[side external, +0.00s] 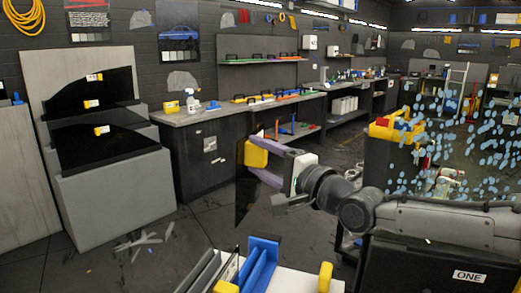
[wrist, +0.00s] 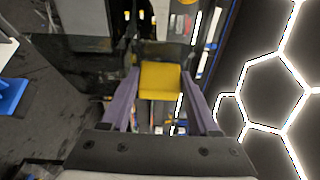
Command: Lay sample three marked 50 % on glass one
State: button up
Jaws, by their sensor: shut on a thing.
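My gripper (side external: 259,155), with purple fingers, is shut on the yellow grip block of a dark tinted sample (side external: 245,198). The sheet hangs in the air in front of the workbench, seen nearly edge-on. In the wrist view, the yellow block (wrist: 160,80) sits between the fingers, and the dark see-through sheet (wrist: 75,55) spreads beyond it. I cannot read a 50 % mark on it. At the right, a clear pane covered in blue drops (side external: 460,140) stands above a black panel with a white label "ONE" (side external: 470,276). The held sample is apart from this pane.
A rack with blue dividers (side external: 262,262) and yellow tabs stands in the foreground below my gripper. At the left, a grey stepped stand (side external: 120,200) bears dark panes with yellow tabs. A workbench (side external: 205,113) runs along the back. Scraps lie on the otherwise open floor.

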notch_tip(320, 180, down, 22)
dwell(3.2)
jog(key=o, duration=1.4)
jog(key=shift+o, duration=0.4)
jog(key=s+d, duration=0.2)
jog(key=d, duration=0.3)
jog(key=shift+s+d+f, duration=0.15)
jog(key=shift+d+f, duration=0.05)
jog(key=shift+d, duration=0.1)
